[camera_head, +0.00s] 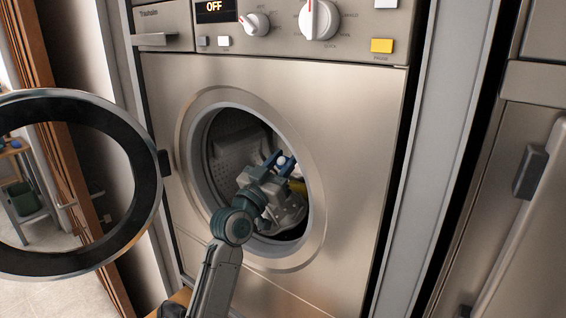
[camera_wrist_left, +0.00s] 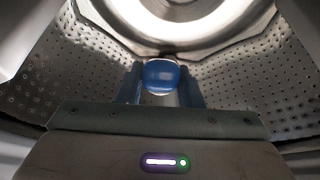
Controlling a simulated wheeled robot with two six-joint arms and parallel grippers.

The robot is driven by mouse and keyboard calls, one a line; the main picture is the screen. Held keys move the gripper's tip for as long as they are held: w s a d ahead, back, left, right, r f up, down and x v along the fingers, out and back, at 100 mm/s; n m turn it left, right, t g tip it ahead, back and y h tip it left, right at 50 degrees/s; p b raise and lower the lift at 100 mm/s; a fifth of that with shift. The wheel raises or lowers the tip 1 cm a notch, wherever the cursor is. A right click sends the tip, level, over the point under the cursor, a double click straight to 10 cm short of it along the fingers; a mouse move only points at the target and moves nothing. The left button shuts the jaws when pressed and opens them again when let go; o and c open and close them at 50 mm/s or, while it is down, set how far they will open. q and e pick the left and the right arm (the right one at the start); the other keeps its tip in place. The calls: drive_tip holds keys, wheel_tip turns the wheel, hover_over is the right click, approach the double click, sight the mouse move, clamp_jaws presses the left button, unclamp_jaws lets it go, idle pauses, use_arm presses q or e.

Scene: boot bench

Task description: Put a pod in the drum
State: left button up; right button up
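The washing machine's drum (camera_head: 225,150) is a perforated metal bowl behind the round door opening. My left gripper (camera_head: 281,163) reaches through the opening and is inside the drum. Its two blue fingers are shut on a small blue and white pod (camera_wrist_left: 161,75), which shows between them in the left wrist view. In the head view the pod is small and partly hidden by the fingers. The drum's perforated wall (camera_wrist_left: 235,75) surrounds the gripper in the left wrist view. My right gripper is in neither view.
The round door (camera_head: 150,190) stands swung open to the left. Pale cloth (camera_head: 290,215) and something yellow (camera_head: 298,187) lie in the drum, partly behind my gripper. The control panel (camera_head: 290,25) reads OFF. A cabinet with a handle (camera_head: 530,172) stands at the right.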

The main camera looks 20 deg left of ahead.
use_arm(q)
drive_tip(key=o, duration=0.5)
drive_tip(key=shift+c, duration=0.2)
drive_tip(key=shift+f, duration=0.1)
drive_tip(key=b+v, duration=0.3)
drive_tip(key=v, duration=0.7)
drive_tip(key=shift+s+f, duration=0.2)
drive_tip(key=shift+s, duration=0.1)
